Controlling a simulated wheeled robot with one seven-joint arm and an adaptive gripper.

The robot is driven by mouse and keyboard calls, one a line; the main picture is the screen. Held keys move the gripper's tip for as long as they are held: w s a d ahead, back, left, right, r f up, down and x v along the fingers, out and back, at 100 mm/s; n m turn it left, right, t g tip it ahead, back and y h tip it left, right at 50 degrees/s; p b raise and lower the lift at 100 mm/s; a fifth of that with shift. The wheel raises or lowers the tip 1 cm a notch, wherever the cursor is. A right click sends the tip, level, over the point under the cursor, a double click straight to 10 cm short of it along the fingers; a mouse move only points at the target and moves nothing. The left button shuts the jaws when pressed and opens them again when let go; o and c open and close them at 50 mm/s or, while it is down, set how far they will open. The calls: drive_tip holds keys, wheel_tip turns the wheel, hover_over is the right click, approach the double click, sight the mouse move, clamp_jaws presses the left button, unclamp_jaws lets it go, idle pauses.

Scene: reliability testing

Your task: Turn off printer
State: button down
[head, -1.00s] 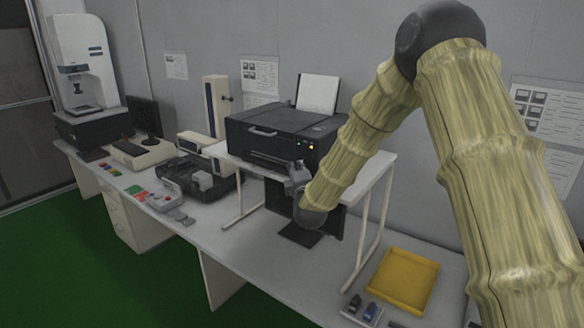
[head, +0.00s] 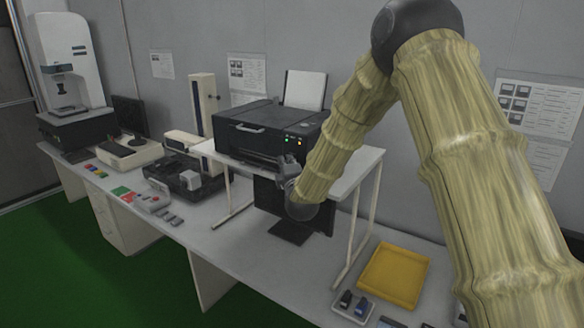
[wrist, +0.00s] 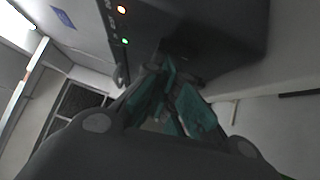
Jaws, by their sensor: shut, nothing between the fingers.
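The black printer (head: 262,128) stands on a white raised shelf, with white paper upright at its back. Its front right shows an orange light and a green light. In the wrist view the printer (wrist: 215,35) fills the upper middle, with an orange light and a green light on its panel. My gripper (head: 284,160) is in front of the printer's right front, just below the lights. In the wrist view my gripper (wrist: 172,125) has its teal-padded fingers shut and empty, close to the printer face. I cannot tell whether the fingertips touch it.
The white shelf (head: 345,172) carries the printer, with a dark monitor (head: 268,195) beneath it. A yellow tray (head: 395,275) lies on the bench at right. A black case and several small items are to the left. White instruments stand at the far left.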

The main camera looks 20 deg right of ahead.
drive_tip(key=shift+w+b, duration=0.1)
drive_tip(key=shift+b, duration=0.45)
drive_tip(key=s+a+b, duration=0.2)
drive_tip(key=s, duration=0.4)
drive_tip(key=s+a+r+b, duration=0.1)
drive_tip(key=s+a+b, duration=0.1)
drive_tip(key=s, duration=0.4)
drive_tip(key=shift+s+r+b, duration=0.25)
drive_tip(key=shift+s+b, duration=0.05)
drive_tip(key=shift+b, duration=0.3)
